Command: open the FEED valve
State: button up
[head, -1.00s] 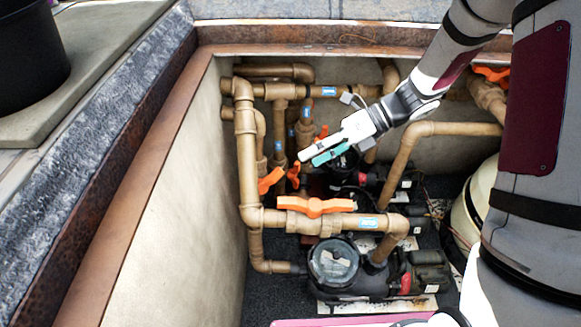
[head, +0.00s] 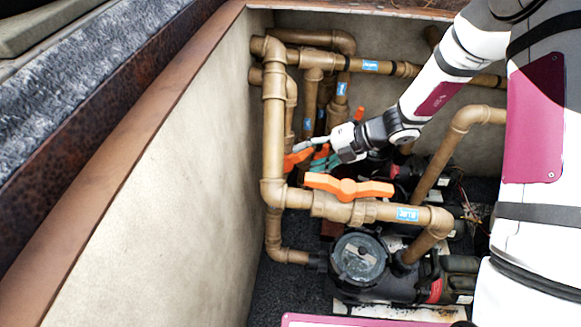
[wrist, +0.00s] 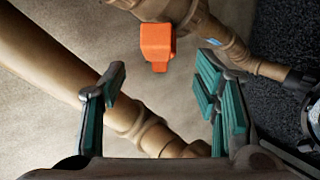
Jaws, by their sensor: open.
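An orange valve handle (head: 296,160) sits on the pipes at the left wall, beside the tall front pipe. My gripper (head: 312,152) is at this handle in the head view, partly overlapping the orange. In the wrist view, an orange handle (wrist: 157,43) shows end-on, centred between the teal-padded fingers of my open gripper (wrist: 160,67) and near their tips. No contact is visible. A second orange handle (head: 348,188) lies along the front horizontal pipe. The blue labels are too small to read surely, so I cannot tell which valve is FEED.
The front pipe (head: 385,213) crosses below my gripper, above a black pump (head: 359,258). A vertical pipe (head: 274,125) stands just left of the handle. The pale pit wall (head: 170,200) is bare. More pipes (head: 370,66) run behind.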

aim_at(290, 164)
jog(key=b+x, duration=0.2)
jog(key=x, duration=0.4)
jog(key=shift+a+f, duration=0.2)
jog(key=shift+a, duration=0.1)
grip_shut()
